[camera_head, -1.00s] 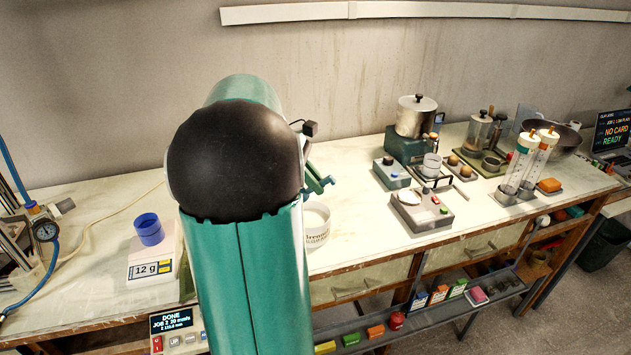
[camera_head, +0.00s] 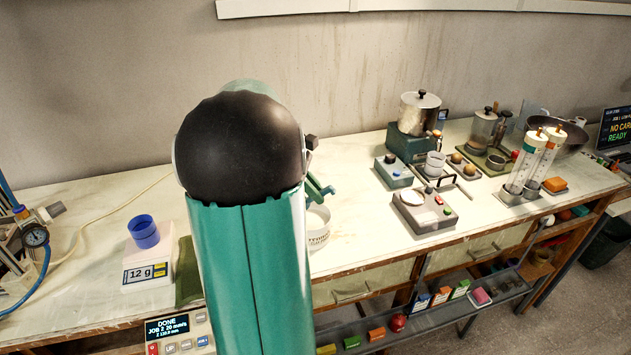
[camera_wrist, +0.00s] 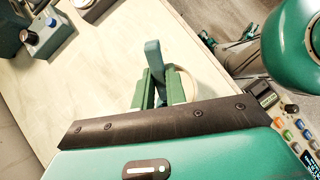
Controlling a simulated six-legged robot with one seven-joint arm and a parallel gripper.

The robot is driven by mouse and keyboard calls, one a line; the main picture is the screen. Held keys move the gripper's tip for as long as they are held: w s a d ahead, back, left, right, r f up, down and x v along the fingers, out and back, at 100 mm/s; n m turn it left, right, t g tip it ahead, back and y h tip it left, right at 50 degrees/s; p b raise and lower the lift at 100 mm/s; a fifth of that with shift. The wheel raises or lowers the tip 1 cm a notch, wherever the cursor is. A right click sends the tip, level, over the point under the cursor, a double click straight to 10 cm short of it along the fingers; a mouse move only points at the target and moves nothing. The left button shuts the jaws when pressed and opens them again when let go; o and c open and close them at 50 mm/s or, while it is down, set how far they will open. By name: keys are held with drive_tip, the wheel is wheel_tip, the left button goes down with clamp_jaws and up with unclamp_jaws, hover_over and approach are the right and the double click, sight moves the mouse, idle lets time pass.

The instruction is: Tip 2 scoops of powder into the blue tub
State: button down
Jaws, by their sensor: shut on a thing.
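The blue tub (camera_head: 143,232) stands upright on a white scale (camera_head: 148,270) that reads 12 g, at the left of the bench. Its inside is too small to make out. A white lettered pot (camera_head: 318,228) stands right of my arm, partly hidden by it; its rim also shows in the wrist view (camera_wrist: 188,84). My gripper (camera_head: 320,188) is above the pot in the head view. In the wrist view my gripper (camera_wrist: 156,88) is shut on a blue-grey handle (camera_wrist: 153,57), likely the scoop's. The scoop's bowl and any powder in it are hidden.
A pressure gauge (camera_head: 36,236) with a blue hose stands at the far left. A grey device (camera_head: 424,210), a metal pot (camera_head: 419,113) and two tall cylinders (camera_head: 535,160) stand to the right. A control box (camera_head: 178,330) is at the front edge.

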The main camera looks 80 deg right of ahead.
drive_tip(key=shift+a+f, duration=0.15)
drive_tip(key=shift+f, duration=3.5)
drive_tip(key=shift+r, duration=0.15)
drive_tip(key=shift+r, duration=4.15)
